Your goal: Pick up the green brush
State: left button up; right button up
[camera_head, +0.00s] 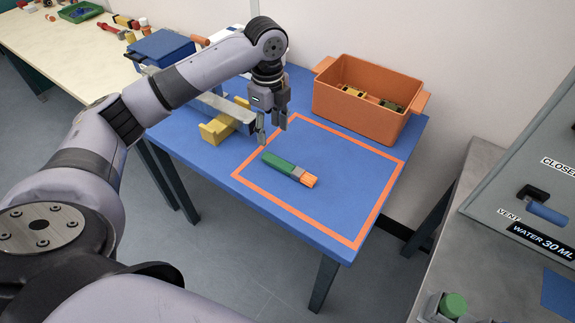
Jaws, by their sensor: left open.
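The green brush (279,163) lies on the blue table (335,172), inside an orange outlined rectangle. It has a green handle, a grey band and an orange end that points to the lower right. My left gripper (270,136) hangs pointing down, just beyond the green end of the brush. Its fingers are apart with nothing between them, and it looks clear of the brush. My right gripper is not in view.
An orange bin (362,108) with several small items stands at the table's back right. A yellow block-like piece (217,129) and a blue box (160,48) are at left. A grey panel unit (530,165) stands at right. The outlined area is otherwise clear.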

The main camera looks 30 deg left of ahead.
pick_arm(q)
send_over(275, 158)
jog(key=f, duration=0.6)
jog(key=shift+s+a+f, duration=0.1)
jog(key=shift+s+f, duration=0.05)
jog(key=shift+s, duration=0.1)
jog(key=shift+f, duration=0.45)
jog(key=f, duration=0.1)
jog(key=f+p, duration=0.1)
jog(key=f, duration=0.1)
jog(key=shift+w+f, duration=0.2)
jog(key=shift+f, duration=0.65)
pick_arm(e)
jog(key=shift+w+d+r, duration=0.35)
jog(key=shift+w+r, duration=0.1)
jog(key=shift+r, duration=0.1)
pick_arm(q)
jog(key=shift+c, duration=0.4)
grip_shut()
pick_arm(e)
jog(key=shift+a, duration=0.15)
